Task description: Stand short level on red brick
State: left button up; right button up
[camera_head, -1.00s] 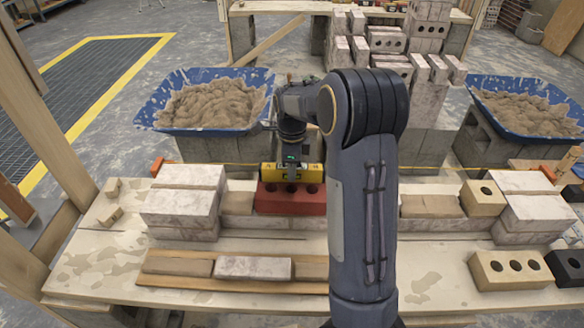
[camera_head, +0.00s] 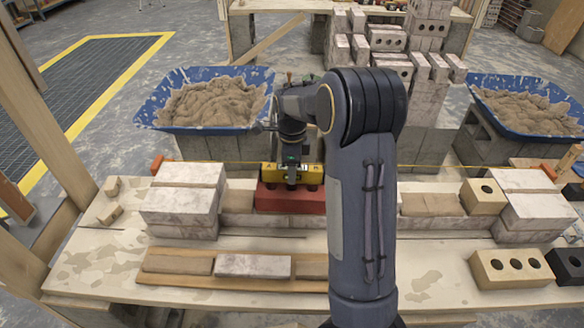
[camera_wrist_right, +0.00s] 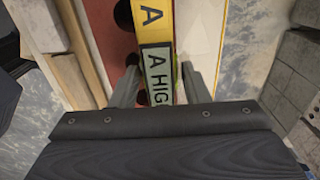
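My right gripper (camera_head: 291,178) comes down over the middle of the level. Its fingers (camera_wrist_right: 160,80) stand on either side with narrow gaps, so it looks open around the level. The wrist view also shows a strip of the red brick (camera_wrist_right: 105,30). My left gripper is not in view.
Pale block stacks stand left (camera_head: 182,205) and right (camera_head: 533,213) of the row. A yellow line (camera_head: 420,166) runs behind the brick. Loose bricks lie on a board (camera_head: 225,280) in front. Mortar tubs (camera_head: 160,118) stand behind. The bench (camera_head: 110,262) is bare at front left.

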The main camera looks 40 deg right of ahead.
jog(key=shift+o, duration=0.6)
notch_tip(320, 180, up, 8)
jog(key=shift+f+p, duration=0.1)
jog(key=shift+p, duration=0.45)
